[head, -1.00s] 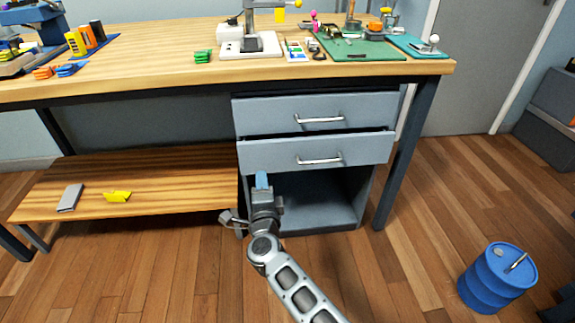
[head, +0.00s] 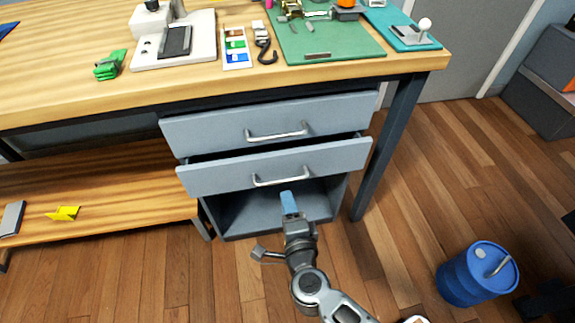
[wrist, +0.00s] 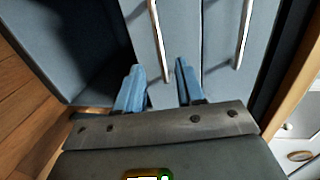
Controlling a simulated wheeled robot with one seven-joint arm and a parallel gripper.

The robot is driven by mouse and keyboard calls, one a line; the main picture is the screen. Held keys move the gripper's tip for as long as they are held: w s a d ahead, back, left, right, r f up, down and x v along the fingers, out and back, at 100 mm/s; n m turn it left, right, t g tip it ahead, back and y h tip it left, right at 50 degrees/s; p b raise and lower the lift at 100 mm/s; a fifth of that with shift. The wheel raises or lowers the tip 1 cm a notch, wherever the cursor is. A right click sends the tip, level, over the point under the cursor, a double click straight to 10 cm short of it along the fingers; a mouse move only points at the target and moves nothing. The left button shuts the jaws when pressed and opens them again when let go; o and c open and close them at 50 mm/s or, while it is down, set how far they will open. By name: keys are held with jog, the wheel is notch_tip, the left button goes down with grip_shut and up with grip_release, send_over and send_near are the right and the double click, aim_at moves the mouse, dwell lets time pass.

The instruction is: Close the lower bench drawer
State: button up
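The lower drawer (head: 225,176) is a grey-blue front with a silver bar handle (head: 281,180). It stands out from the bench cabinet, with a dark gap above it. In the wrist view the lower drawer front (wrist: 145,25) and its handle (wrist: 160,45) lie just beyond my fingers. My gripper (head: 289,196) is in front of the cabinet, just below the handle in the head view. In the wrist view my gripper (wrist: 157,78) has two blue fingers apart with nothing between them. I cannot tell whether they touch the drawer front.
The upper drawer (head: 220,130) sits directly above, with its own handle (head: 277,133). An open compartment (head: 245,215) is below. A low wooden shelf (head: 130,200) is at left, a bench leg (head: 390,145) at right. A blue barrel (head: 475,278) stands on the floor at right.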

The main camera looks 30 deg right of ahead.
jog(key=b+x, duration=0.1)
jog(key=x, duration=0.6)
jog(key=shift+w+d+b, duration=0.2)
jog(key=shift+w+b, duration=0.1)
jog(key=shift+w, duration=0.05)
jog(key=shift+c, duration=0.4)
grip_shut()
